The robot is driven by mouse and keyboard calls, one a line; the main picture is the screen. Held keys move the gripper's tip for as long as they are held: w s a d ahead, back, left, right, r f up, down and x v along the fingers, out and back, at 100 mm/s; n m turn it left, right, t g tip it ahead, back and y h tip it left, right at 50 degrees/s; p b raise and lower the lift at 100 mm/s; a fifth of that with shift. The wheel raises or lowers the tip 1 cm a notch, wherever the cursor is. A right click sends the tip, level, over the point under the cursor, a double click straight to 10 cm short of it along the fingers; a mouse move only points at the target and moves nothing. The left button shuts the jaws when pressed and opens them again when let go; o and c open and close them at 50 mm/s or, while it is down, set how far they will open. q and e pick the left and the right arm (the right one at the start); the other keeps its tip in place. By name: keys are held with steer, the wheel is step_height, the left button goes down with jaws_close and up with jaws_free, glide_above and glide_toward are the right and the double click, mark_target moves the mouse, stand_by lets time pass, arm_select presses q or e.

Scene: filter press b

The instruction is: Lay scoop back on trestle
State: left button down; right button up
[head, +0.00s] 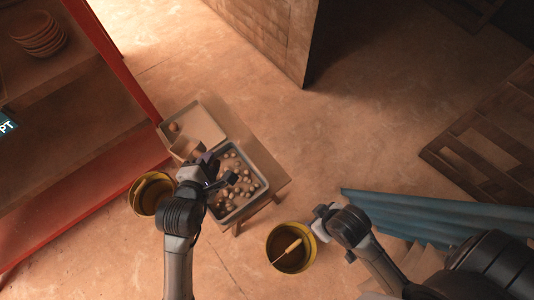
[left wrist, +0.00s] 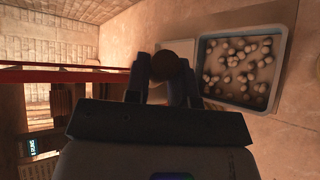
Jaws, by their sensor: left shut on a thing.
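My left gripper (head: 214,173) is over the trestle (head: 276,180), beside the tray of round lumps. In the left wrist view my left gripper (left wrist: 163,80) is shut on a dark brown rounded thing (left wrist: 165,66), which looks like part of the scoop. In the head view a tan, box-like piece (head: 186,148) shows just beyond the gripper, probably the scoop's bowl; its handle is hidden by the gripper. My right gripper (head: 321,222) hangs beside a yellow bucket; its jaws are too small to read.
The grey tray (head: 264,171) holds many pale lumps; a lighter tray (head: 205,117) beside it holds one brown lump. One yellow bucket (head: 133,196) stands left; another (head: 270,258) holds a pale-handled tool. A red-edged shelf (head: 118,80) borders the left, blue sheets (head: 420,212) the right.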

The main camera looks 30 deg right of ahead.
arm_select(q)
steer(key=s+d+f+m+g+h+b, duration=0.1)
steer(key=s+d+f+m+h+b, duration=0.15)
steer(key=d+f+b, duration=0.65)
steer(key=s+d+f+m+g+h+b, duration=0.1)
steer(key=s+d+f+m+b, duration=0.3)
steer(key=f+b, duration=0.8)
steer(key=s+d+f+m+g+h+b, duration=0.1)
steer(key=d+f+m+h+b, duration=0.15)
steer(key=d+f+b, duration=0.7)
step_height(320, 180, down, 14)
steer(key=a+b, duration=0.1)
steer(key=b, duration=1)
steer(key=shift+a+f+y, duration=0.25)
steer(key=shift+a+y, duration=0.05)
steer(key=shift+a, duration=0.1)
steer(key=c, duration=1.3)
jaws_free()
steer(key=o, duration=0.4)
steer(key=shift+s+a, duration=0.1)
